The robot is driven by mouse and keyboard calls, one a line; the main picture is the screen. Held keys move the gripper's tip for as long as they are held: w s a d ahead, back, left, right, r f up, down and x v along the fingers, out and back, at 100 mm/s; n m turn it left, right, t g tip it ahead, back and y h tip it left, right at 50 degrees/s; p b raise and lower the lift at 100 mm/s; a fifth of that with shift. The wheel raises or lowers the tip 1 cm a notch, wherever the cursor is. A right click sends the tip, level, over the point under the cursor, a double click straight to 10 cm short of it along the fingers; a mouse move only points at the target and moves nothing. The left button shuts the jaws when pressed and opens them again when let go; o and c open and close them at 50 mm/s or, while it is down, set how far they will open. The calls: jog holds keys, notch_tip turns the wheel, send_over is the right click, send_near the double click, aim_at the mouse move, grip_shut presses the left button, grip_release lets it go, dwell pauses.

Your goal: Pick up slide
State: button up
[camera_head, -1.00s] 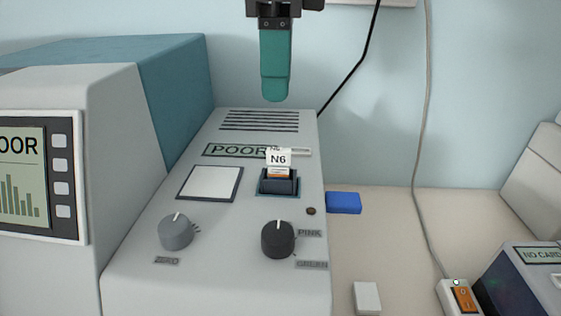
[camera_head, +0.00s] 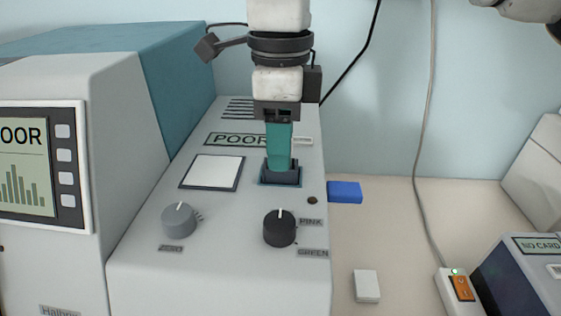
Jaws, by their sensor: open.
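My gripper (camera_head: 279,160) points straight down at the dark slide holder (camera_head: 281,178) on top of the grey machine. Its teal finger reaches the holder and covers the place of the slide labelled N6, so the slide is hidden now. Only one finger face shows from this side. I cannot see whether the fingers touch the slide.
The machine (camera_head: 140,275) has a white square pad (camera_head: 212,171), a grey knob (camera_head: 179,220) and a dark knob (camera_head: 279,228) near the holder. A blue block (camera_head: 345,192), a white block (camera_head: 366,286) and a power switch (camera_head: 461,287) lie on the bench to the right.

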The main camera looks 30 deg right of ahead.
grip_shut()
dwell(0.3)
jog(key=shift+r, duration=0.1)
